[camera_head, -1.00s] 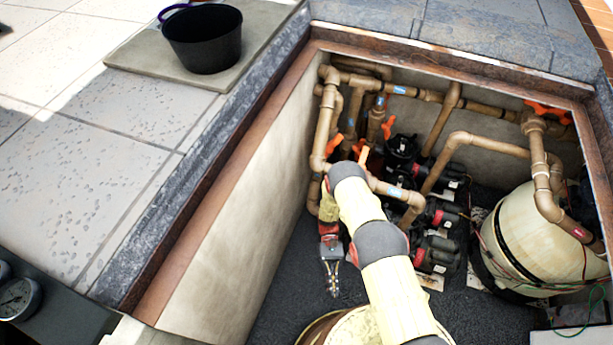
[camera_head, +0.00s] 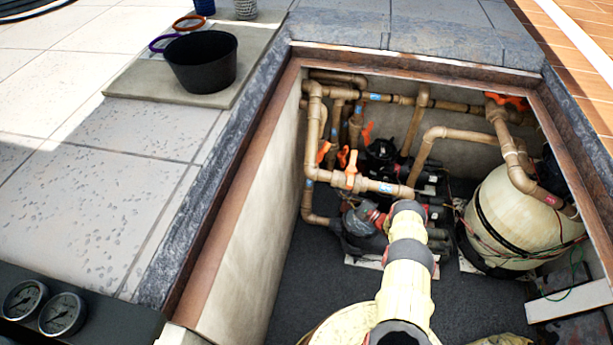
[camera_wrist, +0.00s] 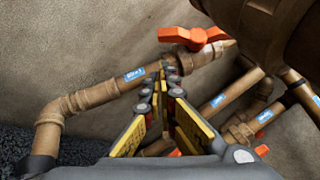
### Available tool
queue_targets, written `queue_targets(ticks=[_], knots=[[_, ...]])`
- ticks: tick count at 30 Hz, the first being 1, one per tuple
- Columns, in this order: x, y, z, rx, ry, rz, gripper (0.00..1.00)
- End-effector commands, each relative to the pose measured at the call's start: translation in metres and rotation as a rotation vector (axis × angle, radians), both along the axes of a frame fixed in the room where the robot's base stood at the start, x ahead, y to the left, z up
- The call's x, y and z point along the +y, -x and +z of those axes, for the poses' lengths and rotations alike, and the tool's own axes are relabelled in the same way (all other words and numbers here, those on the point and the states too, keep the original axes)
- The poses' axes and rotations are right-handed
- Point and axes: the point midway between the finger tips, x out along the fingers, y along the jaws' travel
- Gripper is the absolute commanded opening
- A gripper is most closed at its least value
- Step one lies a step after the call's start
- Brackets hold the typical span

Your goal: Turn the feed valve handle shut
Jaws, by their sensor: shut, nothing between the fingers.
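Several orange valve handles show on the brown pipes in the head view: a pale one (camera_head: 350,170) at the front, two beside it (camera_head: 322,152), one behind (camera_head: 367,133), and one at the far right (camera_head: 507,102). I cannot tell which is the feed valve; the labels are too small to read. In the wrist view, an orange handle (camera_wrist: 195,37) sits on a slanting pipe (camera_wrist: 92,97) with a blue label. My gripper (camera_wrist: 168,74) is shut and empty, its fingertips just below this handle, over the pipe. Contact is unclear. In the head view my gripper cannot be made out beyond my arm.
Black pumps (camera_head: 362,232) and a cream filter tank (camera_head: 515,215) with loose wires stand in the pit. Concrete walls and a rusty rim (camera_head: 240,200) bound it. A black bucket (camera_head: 201,62) stands on the paving. The dark floor at front left is clear.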

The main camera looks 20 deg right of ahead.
Motion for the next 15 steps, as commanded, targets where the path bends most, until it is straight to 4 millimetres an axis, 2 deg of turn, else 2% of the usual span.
queue_targets(ticks=[1,4,8,15], knots=[[-0.017,0.002,0.002,-0.014,0.000,-0.043,0.00],[-0.030,0.000,0.004,-0.028,0.001,-0.079,0.00],[-0.026,-0.011,0.006,-0.030,0.001,-0.081,0.00],[-0.006,-0.051,0.011,-0.030,0.001,-0.077,0.00]])
